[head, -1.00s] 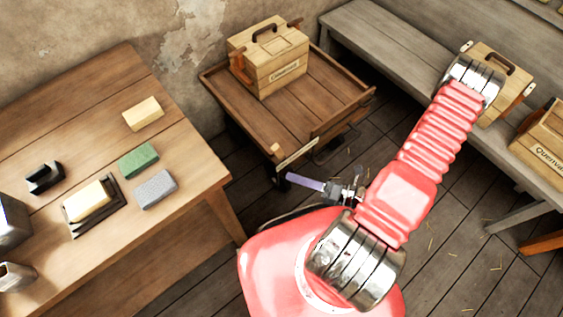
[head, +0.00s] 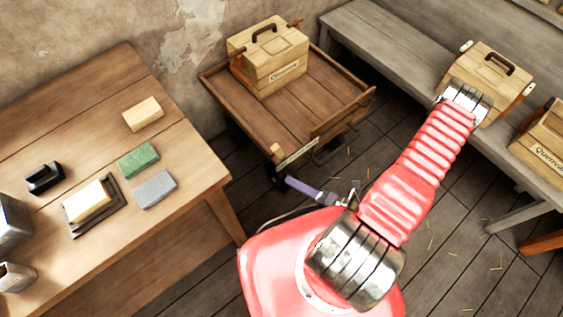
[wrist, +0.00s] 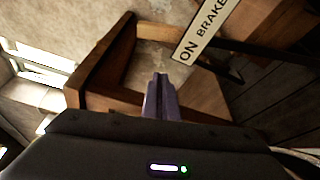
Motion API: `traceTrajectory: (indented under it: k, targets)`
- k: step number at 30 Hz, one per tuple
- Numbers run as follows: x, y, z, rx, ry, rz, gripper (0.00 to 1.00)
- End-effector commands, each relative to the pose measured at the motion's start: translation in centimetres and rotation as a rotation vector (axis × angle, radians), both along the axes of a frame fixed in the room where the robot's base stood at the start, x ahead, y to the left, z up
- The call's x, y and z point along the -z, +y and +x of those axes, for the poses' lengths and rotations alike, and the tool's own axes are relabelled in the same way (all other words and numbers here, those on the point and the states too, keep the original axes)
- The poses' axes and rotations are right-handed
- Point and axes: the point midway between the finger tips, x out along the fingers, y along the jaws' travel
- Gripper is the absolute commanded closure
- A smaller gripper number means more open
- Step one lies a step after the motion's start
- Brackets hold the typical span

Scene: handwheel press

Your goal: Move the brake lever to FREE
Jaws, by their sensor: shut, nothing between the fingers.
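The brown wooden cart (head: 330,84) stands against the wall in the head view. A white label (head: 297,153) is fixed on its near edge. In the wrist view the label (wrist: 206,30) reads "ON BRAKE", with the rest cut off. A dark bar (wrist: 222,68) runs below the label there; I cannot tell whether it is the brake lever, nor its setting. My gripper (head: 290,181) has purple fingers and is low in front of the cart's near corner. The fingers (wrist: 160,82) are shut and empty in the wrist view, with the cart's woodwork behind them. Their distance from it is unclear.
A wooden box (head: 270,62) stands on the cart. The table (head: 110,75) at left carries several blocks. A grey bench (head: 385,45) with wooden boxes runs along the right. My red arm hides part of the floor.

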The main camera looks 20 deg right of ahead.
Motion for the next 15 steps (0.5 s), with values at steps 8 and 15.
traceTrajectory:
  k: [8, 15]
  targets:
    - [0.2, 1.2, 1.4, -0.003, 0.001, 0.000, 1.00]
    - [0.3, 2.1, 2.7, -0.003, 0.000, 0.000, 1.00]
